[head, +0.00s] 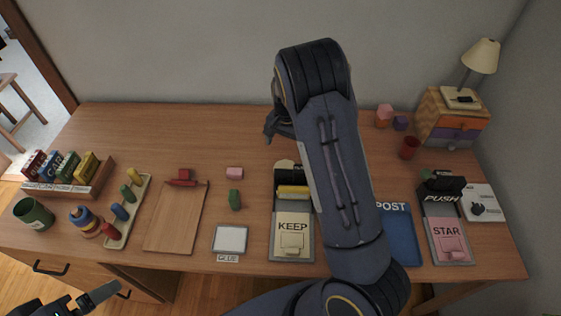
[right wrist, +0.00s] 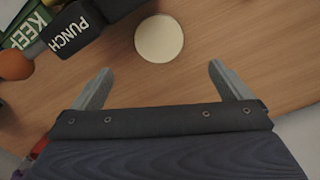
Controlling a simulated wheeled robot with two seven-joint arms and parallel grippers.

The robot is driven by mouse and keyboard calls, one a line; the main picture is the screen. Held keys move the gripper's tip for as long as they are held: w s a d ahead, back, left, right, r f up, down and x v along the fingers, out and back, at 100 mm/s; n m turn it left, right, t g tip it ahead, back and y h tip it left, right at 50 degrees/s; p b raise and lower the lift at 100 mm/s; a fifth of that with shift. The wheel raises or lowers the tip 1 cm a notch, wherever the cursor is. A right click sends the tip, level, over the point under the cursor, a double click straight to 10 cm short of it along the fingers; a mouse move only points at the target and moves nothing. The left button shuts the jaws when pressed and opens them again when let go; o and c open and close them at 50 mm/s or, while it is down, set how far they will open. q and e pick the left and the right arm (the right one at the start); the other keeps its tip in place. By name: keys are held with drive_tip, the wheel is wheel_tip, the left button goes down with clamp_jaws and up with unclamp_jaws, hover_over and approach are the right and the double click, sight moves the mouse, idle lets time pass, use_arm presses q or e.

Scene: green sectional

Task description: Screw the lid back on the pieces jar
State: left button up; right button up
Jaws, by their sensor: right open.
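A round cream disc (right wrist: 160,38) lies on the desk in the right wrist view, just beyond my right gripper's fingertips. It may be the jar's lid or the top of a jar; I cannot tell which. A cream edge (head: 285,163) shows behind the KEEP tray in the head view. My right gripper (right wrist: 160,67) is open and empty, its fingers apart; in the head view it is mostly hidden behind my arm. A blue and orange container (head: 85,221) stands at the left of the desk; I cannot tell whether it is the pieces jar. My left gripper (head: 90,299) is partly in view at lower left.
The KEEP tray (head: 293,240) and a black PUNCH block (right wrist: 73,32) are close by. A POST tray (head: 401,240), STAR tray (head: 449,248), red cup (head: 409,148) and lamp (head: 481,57) stand to the right. The desk's back left is clear.

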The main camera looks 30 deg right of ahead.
wheel_tip(320, 180, down, 3)
drive_tip(key=shift+w+r+b, duration=0.1)
drive_tip(key=shift+w+b, duration=0.05)
drive_tip(key=shift+b, duration=0.3)
drive_tip(key=shift+f, duration=0.25)
drive_tip(key=shift+r, duration=0.1)
use_arm(q)
wheel_tip(320, 180, down, 3)
use_arm(e)
drive_tip(key=shift+s+f, duration=0.2)
drive_tip(key=shift+f, duration=0.25)
drive_tip(key=shift+w+f, duration=0.1)
drive_tip(key=shift+f, duration=0.8)
use_arm(q)
drive_tip(key=shift+r, duration=0.1)
